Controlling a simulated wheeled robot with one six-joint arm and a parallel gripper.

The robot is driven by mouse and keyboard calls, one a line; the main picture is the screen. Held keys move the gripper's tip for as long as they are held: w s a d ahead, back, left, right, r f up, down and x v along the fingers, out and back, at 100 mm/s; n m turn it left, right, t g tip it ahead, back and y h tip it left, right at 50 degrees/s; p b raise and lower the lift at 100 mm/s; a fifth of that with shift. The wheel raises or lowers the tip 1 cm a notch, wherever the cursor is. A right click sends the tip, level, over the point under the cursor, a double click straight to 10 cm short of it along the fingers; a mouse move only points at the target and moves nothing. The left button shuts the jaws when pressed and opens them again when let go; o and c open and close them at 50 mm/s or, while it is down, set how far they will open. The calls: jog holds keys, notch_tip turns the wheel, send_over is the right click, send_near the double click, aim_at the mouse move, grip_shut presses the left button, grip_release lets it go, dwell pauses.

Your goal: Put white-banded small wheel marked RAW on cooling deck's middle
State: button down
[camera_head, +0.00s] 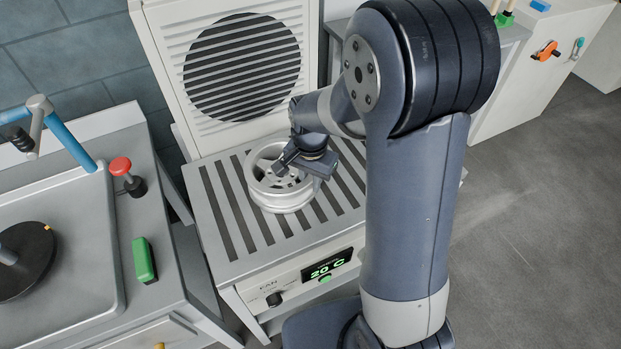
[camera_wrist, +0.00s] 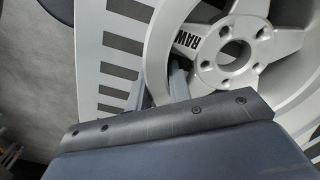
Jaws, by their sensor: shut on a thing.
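A silver spoked wheel (camera_head: 283,201) lies flat on the slatted cooling deck (camera_head: 232,240), around the deck's middle. My gripper (camera_head: 284,168) is above it, shut on the wheel's rim and partly covering its top. In the wrist view, the same wheel (camera_wrist: 222,60) shows the dark letters RAW on a spoke beside the bolt holes. In that view my two fingers (camera_wrist: 158,85) stand on either side of the rim wall. The wheel appears to rest on the slats, but a small gap underneath cannot be ruled out. I cannot make out a white band.
A fan panel with a round dark grille (camera_head: 242,68) stands behind the deck. The deck's front has a knob and a display (camera_head: 327,266) reading 20 C. Slats around the wheel are bare.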

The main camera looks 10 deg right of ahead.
jog(key=shift+w, duration=0.1)
jog(key=shift+f, duration=0.15)
jog(key=c, duration=1.3)
grip_release()
notch_tip(320, 180, up, 12)
jog(key=shift+r, duration=0.2)
jog(key=shift+f, duration=0.1)
